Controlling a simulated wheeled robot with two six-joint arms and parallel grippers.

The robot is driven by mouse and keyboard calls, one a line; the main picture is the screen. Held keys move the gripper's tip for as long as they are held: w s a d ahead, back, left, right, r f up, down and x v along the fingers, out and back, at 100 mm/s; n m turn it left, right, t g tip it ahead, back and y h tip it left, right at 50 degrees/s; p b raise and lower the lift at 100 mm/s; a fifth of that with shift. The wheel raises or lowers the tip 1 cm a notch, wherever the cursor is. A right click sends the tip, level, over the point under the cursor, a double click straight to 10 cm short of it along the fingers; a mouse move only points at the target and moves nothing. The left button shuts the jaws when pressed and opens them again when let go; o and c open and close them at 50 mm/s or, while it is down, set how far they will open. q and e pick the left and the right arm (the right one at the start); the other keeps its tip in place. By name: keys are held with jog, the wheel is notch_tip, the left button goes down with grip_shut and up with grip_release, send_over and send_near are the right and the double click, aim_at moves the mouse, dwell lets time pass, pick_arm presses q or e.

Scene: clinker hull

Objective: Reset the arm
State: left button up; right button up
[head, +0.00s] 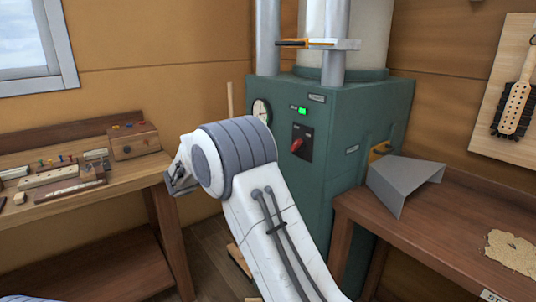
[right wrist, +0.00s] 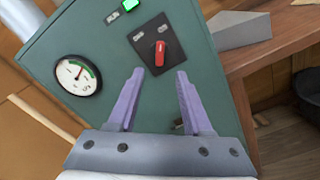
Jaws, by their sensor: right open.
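My right arm rises from the bottom of the head view, and its thick grey-banded joint is in front of the green cabinet's left side. My right gripper (right wrist: 158,75) is open and empty in the right wrist view. Its two purple fingers point at the green cabinet (right wrist: 105,110), apart, with nothing between them. A red rotary switch (right wrist: 160,53) on a dark plate shows just beyond the fingertips; it also shows in the head view (head: 297,145). My left gripper is not in view.
A round gauge (head: 262,112) and a lit green lamp (head: 302,111) are on the cabinet. A wooden bench (head: 150,172) with blocks and tools stands left. A brown table (head: 440,225) with a grey angled piece (head: 402,180) stands right, close to the cabinet.

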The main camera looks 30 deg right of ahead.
dwell(0.4)
jog(key=s+a+f+m+y, duration=0.1)
jog(key=s+a+f+y, duration=0.45)
jog(key=s+a, duration=0.5)
jog(key=s+a+f+m+g+y, duration=0.15)
jog(key=s+a+f+y, duration=0.25)
jog(key=s+a+y, duration=0.5)
jog(key=s+a+f+m+y, duration=0.2)
jog(key=s+a+f+y, duration=0.25)
jog(key=s+a, duration=0.8)
notch_tip(320, 180, up, 14)
jog(key=s+p, duration=0.2)
jog(key=p, duration=1.3)
jog(key=shift+s+d, duration=0.3)
jog(key=shift+s, duration=0.05)
jog(key=shift+a, duration=0.15)
